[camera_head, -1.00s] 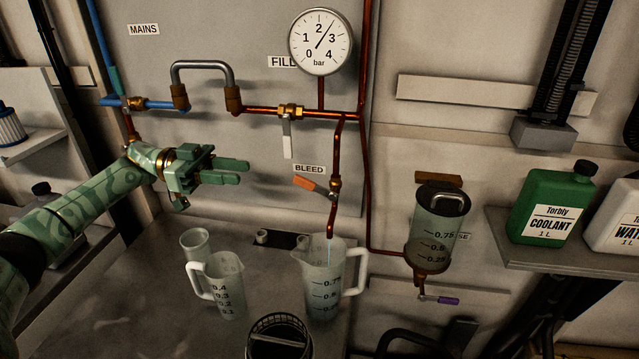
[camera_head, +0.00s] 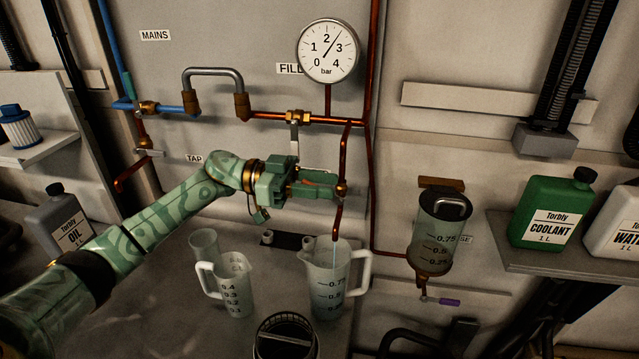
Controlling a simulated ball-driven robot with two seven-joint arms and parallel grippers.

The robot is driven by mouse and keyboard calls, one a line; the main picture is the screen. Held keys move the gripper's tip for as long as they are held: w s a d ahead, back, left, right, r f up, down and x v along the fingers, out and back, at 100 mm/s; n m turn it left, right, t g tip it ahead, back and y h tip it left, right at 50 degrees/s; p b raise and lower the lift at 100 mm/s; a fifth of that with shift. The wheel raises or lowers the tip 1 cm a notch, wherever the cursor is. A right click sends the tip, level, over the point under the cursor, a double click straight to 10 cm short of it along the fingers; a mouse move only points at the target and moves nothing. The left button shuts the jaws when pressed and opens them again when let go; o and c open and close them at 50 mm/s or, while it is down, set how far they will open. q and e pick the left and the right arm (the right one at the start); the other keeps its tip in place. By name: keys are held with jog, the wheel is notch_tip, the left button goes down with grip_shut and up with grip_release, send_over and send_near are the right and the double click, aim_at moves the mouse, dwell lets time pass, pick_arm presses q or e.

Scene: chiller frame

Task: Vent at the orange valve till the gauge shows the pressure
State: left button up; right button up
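The gauge (camera_head: 327,50) reads 0 to 4 bar, and its needle points between 2 and 3, near 2.5. My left gripper (camera_head: 318,187) is at the bleed valve, its two fingers reaching right with a gap between them. A bit of the orange handle (camera_head: 311,183) shows between the fingers; most of it is hidden, so contact is unclear. The valve body (camera_head: 341,190) sits on the copper pipe just beyond the fingertips. A thin stream runs from the pipe end into the large measuring jug (camera_head: 325,285). My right gripper is not in view.
A smaller jug (camera_head: 236,290) and a clear cup (camera_head: 208,248) stand to the left, a dark round container (camera_head: 285,340) in front. The fill valve (camera_head: 296,118) is above my gripper. A graduated vessel (camera_head: 440,235) hangs at right.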

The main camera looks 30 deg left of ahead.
pick_arm(q)
grip_shut()
jog(key=shift+a+f+h+b, duration=0.15)
jog(key=shift+f+h+b, duration=0.4)
jog(key=shift+h, duration=0.15)
jog(key=h+b, duration=0.1)
jog(key=f+t+h+b, duration=0.1)
jog(key=shift+a+f+h, duration=0.15)
jog(key=shift+a+h, duration=0.05)
jog(key=shift+h, duration=0.1)
jog(key=shift+s+h+b, duration=0.1)
jog(key=shift+h+b, duration=0.4)
jog(key=shift+a+t, duration=0.1)
jog(key=shift+t, duration=0.2)
grip_release()
